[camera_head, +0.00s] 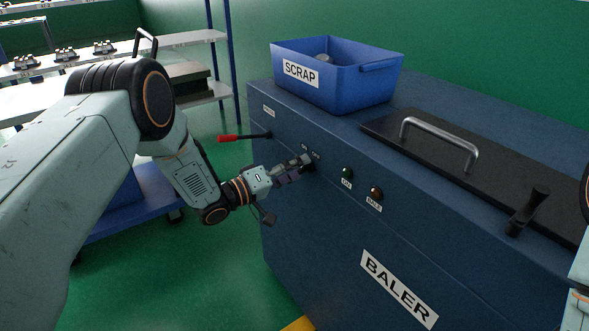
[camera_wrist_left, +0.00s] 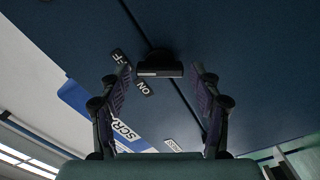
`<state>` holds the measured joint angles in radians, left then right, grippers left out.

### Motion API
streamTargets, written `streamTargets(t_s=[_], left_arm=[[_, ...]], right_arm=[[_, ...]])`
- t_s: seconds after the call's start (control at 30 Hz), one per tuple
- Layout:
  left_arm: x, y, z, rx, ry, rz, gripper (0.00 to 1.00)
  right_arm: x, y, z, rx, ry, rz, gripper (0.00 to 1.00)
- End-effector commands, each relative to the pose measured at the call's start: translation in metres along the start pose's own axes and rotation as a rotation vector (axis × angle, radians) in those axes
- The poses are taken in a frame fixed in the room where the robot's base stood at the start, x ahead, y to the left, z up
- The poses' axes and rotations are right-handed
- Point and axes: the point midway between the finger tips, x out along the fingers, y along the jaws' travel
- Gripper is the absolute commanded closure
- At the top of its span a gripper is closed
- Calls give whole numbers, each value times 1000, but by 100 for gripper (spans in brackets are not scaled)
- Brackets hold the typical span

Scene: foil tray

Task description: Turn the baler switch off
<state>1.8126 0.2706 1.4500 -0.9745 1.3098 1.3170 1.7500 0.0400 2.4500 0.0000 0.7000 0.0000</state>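The baler (camera_head: 400,235) is a large dark blue cabinet with a BALER label. Its switch is a black knob on the front panel, which shows in the wrist view (camera_wrist_left: 160,66), with small OFF and ON labels beside it. In the head view my left gripper (camera_head: 304,165) is at the panel and mostly hides the knob. In the wrist view the left gripper (camera_wrist_left: 161,78) is open, one finger on each side of the knob, with a gap to both. I cannot tell which label the knob points to. My right gripper is out of view.
A dark green button (camera_head: 347,174) and a red one (camera_head: 376,193) sit right of the switch. A red-tipped lever (camera_head: 229,138) sticks out to the left. A blue SCRAP bin (camera_head: 375,85) and a black lid with a metal handle (camera_head: 440,135) are on top.

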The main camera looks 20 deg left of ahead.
Motion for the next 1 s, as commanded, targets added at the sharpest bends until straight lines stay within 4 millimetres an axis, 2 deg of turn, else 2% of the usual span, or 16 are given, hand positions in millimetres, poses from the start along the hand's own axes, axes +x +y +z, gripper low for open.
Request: streamTargets(t_s=[0.33, 0.47, 0.57, 0.8, 1.0], left_arm=[[-1, 0, -2, 2, 4, 0, 28], [-9, -1, -3, 0, 7, -2, 28], [-24, 0, -4, -2, 9, -1, 28], [-73, 0, -3, -3, 9, -1, 28], [-104, 0, -2, -1, 7, 0, 28]], right_arm=[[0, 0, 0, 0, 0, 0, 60], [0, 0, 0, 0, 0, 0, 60], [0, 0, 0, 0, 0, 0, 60], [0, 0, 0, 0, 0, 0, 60], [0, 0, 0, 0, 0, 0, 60]])
